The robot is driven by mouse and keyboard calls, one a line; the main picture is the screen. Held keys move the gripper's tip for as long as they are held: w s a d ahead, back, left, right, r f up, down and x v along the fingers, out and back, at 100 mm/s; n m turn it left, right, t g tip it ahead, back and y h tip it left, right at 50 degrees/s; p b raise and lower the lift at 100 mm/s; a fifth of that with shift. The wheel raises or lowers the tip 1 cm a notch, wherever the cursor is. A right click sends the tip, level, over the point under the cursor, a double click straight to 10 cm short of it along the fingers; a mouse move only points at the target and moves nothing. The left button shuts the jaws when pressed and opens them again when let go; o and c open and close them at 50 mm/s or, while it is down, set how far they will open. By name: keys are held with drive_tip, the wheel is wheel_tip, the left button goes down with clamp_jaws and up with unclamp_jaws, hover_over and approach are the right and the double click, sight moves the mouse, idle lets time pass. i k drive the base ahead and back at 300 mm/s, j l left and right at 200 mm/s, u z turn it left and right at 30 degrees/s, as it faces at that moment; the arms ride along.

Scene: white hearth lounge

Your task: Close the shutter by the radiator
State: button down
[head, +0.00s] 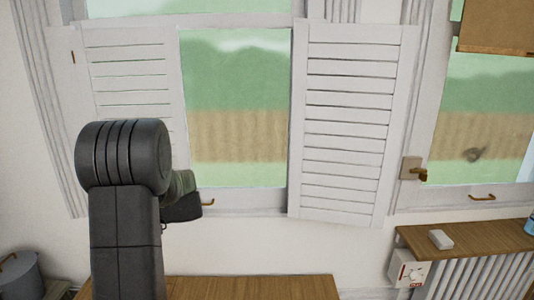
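The white louvred shutter (347,120) nearest the radiator stands open at the right side of the middle window, its panel swung clear of the glass. A second white louvred shutter (125,75) stands open at the left side. Bare window glass (235,105) shows between them. The radiator (475,275) is at the lower right, under a wooden shelf. My arm rises in front of the left shutter and hides its lower part. Only the dark far end of my arm, around my gripper (182,207), shows beside the arm, apart from the right shutter in the picture. Its fingers cannot be made out.
A wooden top (250,287) lies below the window. The radiator shelf (480,238) holds a small white block (441,240). A grey pot (20,275) is at the lower left.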

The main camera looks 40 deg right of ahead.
sight(368, 209)
drive_tip(key=k+l, duration=0.15)
drive_tip(key=l, duration=0.15)
drive_tip(key=k+l+z, duration=0.15)
drive_tip(key=l, duration=0.2)
drive_tip(key=k+l, duration=0.2)
drive_tip(key=l, duration=0.15)
drive_tip(key=k+l+z, duration=0.1)
drive_tip(key=l, duration=0.2)
drive_tip(key=k+l+z, duration=0.1)
drive_tip(key=l, duration=0.25)
drive_tip(key=k+l, duration=0.25)
drive_tip(key=l, duration=0.15)
drive_tip(key=i+l, duration=0.1)
drive_tip(key=l, duration=0.25)
drive_tip(key=i+l+z, duration=0.15)
drive_tip(key=l, duration=0.25)
drive_tip(key=i+l, duration=0.1)
drive_tip(key=l, duration=0.25)
drive_tip(key=i+l+z, duration=0.15)
drive_tip(key=l, duration=0.2)
drive_tip(key=i+l, duration=0.1)
drive_tip(key=l, duration=0.2)
drive_tip(key=l+z, duration=0.05)
